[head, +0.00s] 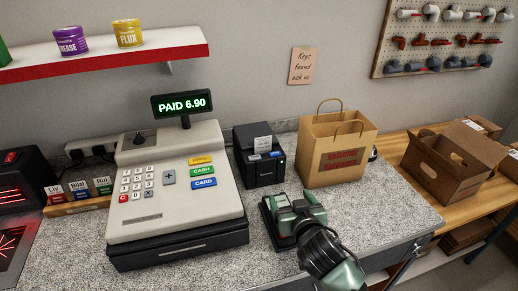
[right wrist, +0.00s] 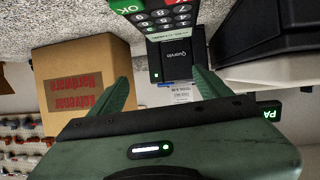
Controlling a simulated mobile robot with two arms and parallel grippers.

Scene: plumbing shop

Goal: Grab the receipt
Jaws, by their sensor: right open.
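The receipt (head: 263,143) is a small white printed slip sticking up from the top of the black receipt printer (head: 262,172), right of the cash register. In the right wrist view, turned upside down, the receipt (right wrist: 182,94) shows between my finger lines, below the printer front (right wrist: 178,58). My right gripper (head: 294,204) is green, open and empty. It is in front of and a little right of the printer, apart from the receipt. It partly hides a dark card terminal, whose keys show in the right wrist view (right wrist: 165,20). My left gripper is not in view.
The cash register (head: 175,190) stands left of the printer; its display (head: 182,103) reads PAID 6.90. A brown paper bag (head: 337,150) stands close on the printer's right. The speckled counter (head: 375,205) is clear right of my arm. A cardboard box (head: 450,165) sits further right.

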